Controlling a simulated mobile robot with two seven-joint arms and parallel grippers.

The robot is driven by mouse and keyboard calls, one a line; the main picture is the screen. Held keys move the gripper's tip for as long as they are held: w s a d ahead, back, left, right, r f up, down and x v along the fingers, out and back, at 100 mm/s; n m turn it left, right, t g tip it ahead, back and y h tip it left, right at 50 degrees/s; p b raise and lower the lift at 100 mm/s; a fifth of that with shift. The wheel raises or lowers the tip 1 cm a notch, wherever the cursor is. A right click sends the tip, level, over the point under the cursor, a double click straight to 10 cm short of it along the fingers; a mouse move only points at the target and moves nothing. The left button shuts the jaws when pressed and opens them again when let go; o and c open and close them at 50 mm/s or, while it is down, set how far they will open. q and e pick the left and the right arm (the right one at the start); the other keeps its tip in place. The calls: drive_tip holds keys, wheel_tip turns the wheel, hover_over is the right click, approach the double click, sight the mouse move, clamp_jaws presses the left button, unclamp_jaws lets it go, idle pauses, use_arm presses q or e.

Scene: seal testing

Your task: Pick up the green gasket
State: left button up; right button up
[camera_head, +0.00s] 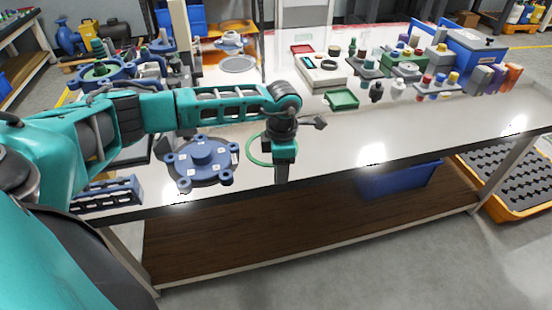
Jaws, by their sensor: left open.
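The green gasket (253,155) is a thin green ring lying on the light table top. Its left arc shows, and its right part is hidden behind my left gripper. My left gripper (281,175) points down at the ring's right side, near the table's front edge. It is open, with its fingers seen nearly edge-on. I cannot tell whether a finger touches the ring or whether part of the ring lies between the fingers. My right gripper is not in view.
A blue flanged part (203,158) stands just left of the gasket. A small green tray (341,98) and a white device (321,72) lie behind to the right. Several fittings and a blue box (470,48) fill the back right. The front right table top is clear.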

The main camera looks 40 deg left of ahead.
use_arm(q)
drive_tip(key=shift+c, duration=0.3)
clamp_jaws()
idle(0.3)
